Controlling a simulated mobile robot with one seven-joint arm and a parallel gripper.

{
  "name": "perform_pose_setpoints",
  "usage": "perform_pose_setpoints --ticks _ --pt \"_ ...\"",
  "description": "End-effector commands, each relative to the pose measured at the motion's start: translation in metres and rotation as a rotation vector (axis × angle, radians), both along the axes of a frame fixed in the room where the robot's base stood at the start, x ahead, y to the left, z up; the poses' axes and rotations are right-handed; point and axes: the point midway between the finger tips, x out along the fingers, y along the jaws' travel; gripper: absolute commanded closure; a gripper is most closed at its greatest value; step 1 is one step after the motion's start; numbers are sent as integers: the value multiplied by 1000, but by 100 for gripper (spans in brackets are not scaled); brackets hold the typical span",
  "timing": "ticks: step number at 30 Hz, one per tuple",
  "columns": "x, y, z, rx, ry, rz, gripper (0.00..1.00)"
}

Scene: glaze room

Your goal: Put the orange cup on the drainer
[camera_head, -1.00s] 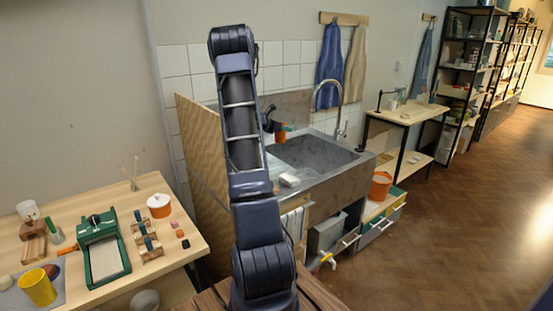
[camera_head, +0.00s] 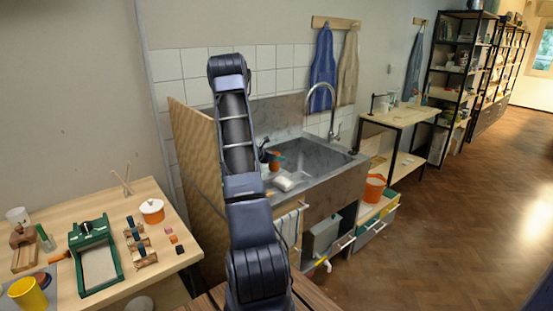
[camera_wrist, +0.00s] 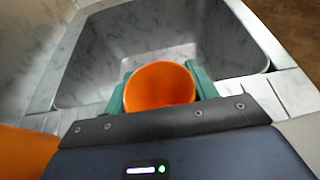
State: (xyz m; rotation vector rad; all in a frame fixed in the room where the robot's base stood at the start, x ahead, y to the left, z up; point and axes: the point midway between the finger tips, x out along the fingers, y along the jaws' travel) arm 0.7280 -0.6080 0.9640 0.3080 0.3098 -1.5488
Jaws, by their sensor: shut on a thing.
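The orange cup (camera_wrist: 160,84) is held between the green fingers of my gripper (camera_wrist: 161,88) in the wrist view. I look into its open round mouth. In the head view the cup (camera_head: 276,163) is small and partly hidden by my gripper (camera_head: 268,156), at the left side of the grey sink (camera_head: 325,157). The wrist view shows the sink basin (camera_wrist: 225,45) just beyond the cup. I cannot tell the cup's height above the sink edge. I cannot pick out the drainer with certainty.
The tap (camera_head: 333,100) rises behind the basin. A wooden panel (camera_head: 196,165) stands left of the sink. A blurred orange shape (camera_wrist: 22,150) fills the wrist view's lower left. An orange bucket (camera_head: 374,188) stands right.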

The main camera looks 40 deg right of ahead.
Motion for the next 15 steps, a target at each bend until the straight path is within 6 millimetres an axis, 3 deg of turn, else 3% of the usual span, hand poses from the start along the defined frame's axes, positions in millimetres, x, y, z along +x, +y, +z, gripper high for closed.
perform_pose_setpoints --ticks 13,14,15 --pt "0 0 -8 -1 -1 0 65" --pt "0 0 -8 -1 -2 -1 37" --pt "0 0 -7 -1 -2 -1 29"
